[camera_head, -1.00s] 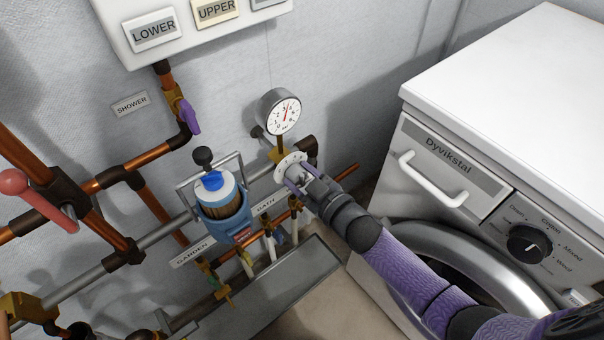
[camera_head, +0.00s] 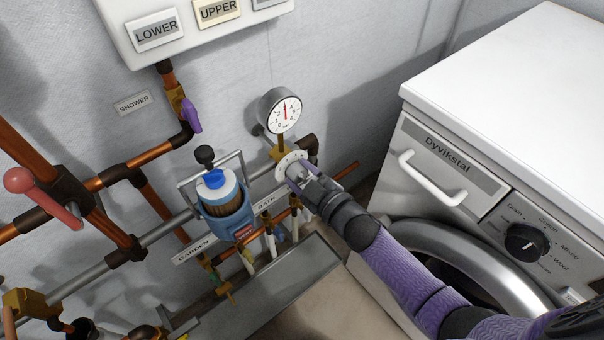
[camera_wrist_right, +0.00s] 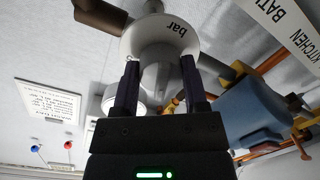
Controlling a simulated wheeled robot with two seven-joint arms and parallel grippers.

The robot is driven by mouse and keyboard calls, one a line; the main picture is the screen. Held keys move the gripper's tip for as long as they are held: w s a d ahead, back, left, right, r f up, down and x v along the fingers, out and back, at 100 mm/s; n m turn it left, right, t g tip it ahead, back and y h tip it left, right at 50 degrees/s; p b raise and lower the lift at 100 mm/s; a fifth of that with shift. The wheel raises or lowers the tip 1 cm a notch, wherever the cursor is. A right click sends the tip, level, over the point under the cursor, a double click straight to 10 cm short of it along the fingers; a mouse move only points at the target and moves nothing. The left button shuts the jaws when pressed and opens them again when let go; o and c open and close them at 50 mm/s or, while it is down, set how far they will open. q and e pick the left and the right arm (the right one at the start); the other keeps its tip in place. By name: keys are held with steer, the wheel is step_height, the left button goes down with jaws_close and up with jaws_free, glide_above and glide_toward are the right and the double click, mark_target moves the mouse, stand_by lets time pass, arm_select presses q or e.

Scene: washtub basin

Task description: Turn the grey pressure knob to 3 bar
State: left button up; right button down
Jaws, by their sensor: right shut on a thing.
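The grey pressure knob (camera_wrist_right: 158,76) sits in front of a white round dial plate marked "bar" (camera_wrist_right: 160,38). In the head view the plate (camera_head: 291,162) is on the pipe below the pressure gauge (camera_head: 280,111), and my gripper hides most of the knob. The gauge has a white face and a red needle pointing almost straight up; its numbers are too small to read. My right gripper (camera_head: 300,180) is shut on the knob, with one finger on each side, as the right wrist view (camera_wrist_right: 158,95) also shows. My left gripper is not in view.
A blue filter housing (camera_head: 226,212) stands left of the knob. Copper pipes and a red-handled valve (camera_head: 42,197) are at the left. A white washing machine (camera_head: 510,100) stands at the right. A grey trough edge (camera_head: 270,295) lies below.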

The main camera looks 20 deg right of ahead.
steer(key=shift+c, duration=0.5)
jaws_free()
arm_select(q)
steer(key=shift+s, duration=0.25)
arm_select(e)
steer(key=shift+s+d, duration=0.1)
steer(key=shift+s, duration=0.15)
arm_select(q)
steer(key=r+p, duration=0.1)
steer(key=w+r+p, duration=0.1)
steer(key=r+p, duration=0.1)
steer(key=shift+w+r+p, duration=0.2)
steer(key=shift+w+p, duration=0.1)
steer(key=shift+p, duration=0.1)
arm_select(e)
steer(key=v, duration=0.9)
steer(key=shift+s, duration=0.2)
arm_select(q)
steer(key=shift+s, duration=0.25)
